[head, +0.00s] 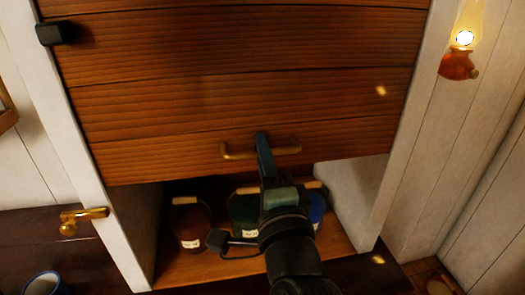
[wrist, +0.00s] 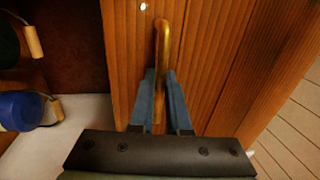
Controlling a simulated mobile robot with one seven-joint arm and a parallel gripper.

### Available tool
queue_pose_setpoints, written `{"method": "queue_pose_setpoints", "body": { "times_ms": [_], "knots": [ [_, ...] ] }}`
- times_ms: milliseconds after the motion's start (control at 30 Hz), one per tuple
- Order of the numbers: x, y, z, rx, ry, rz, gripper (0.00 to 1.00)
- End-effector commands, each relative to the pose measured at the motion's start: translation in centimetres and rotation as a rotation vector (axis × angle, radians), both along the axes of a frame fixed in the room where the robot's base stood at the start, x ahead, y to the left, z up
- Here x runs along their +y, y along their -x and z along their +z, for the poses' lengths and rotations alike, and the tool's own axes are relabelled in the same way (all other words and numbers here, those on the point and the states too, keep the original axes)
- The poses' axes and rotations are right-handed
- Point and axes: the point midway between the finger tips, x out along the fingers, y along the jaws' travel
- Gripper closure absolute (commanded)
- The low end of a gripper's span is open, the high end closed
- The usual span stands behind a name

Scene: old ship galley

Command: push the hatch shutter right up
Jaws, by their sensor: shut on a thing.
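The hatch shutter (head: 240,90) is made of brown wooden slats in a white frame. It is partly raised, with an open gap under its lower edge. A brass bar handle (head: 236,154) is fixed near that edge. My gripper (head: 263,145) is at the middle of the handle, and its fingers are shut on it. In the wrist view the brass handle (wrist: 162,45) runs between the two blue fingers (wrist: 160,95), against the shutter's wood (wrist: 225,60). The fingers hide part of the handle.
Inside the opening, a brown jar (head: 189,225), a green jar (head: 243,212) and a blue jar (head: 318,208) stand on a wooden shelf (head: 190,270). A lit lamp (head: 460,60) hangs at the right. A black block (head: 52,33) sits on the frame's upper left. A brass latch (head: 82,218) is at the lower left.

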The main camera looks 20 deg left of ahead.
Motion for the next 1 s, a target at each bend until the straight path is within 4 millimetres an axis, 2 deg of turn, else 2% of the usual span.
{"method": "queue_pose_setpoints", "body": {
  "times_ms": [33, 100, 733, 867, 1000],
  "knots": [
    [-0.2, 0.1, 0.9, -0.020, -0.010, -0.005, 0.82],
    [-0.2, 0.1, 1.0, -0.020, -0.010, -0.005, 0.73],
    [-0.1, 0.1, 0.4, -0.010, -0.005, -0.002, 0.73],
    [-0.7, 0.9, 0.1, -0.009, -0.005, -0.003, 0.73],
    [-2.1, 2.9, -0.6, -0.009, -0.005, -0.005, 0.73]
  ]
}}
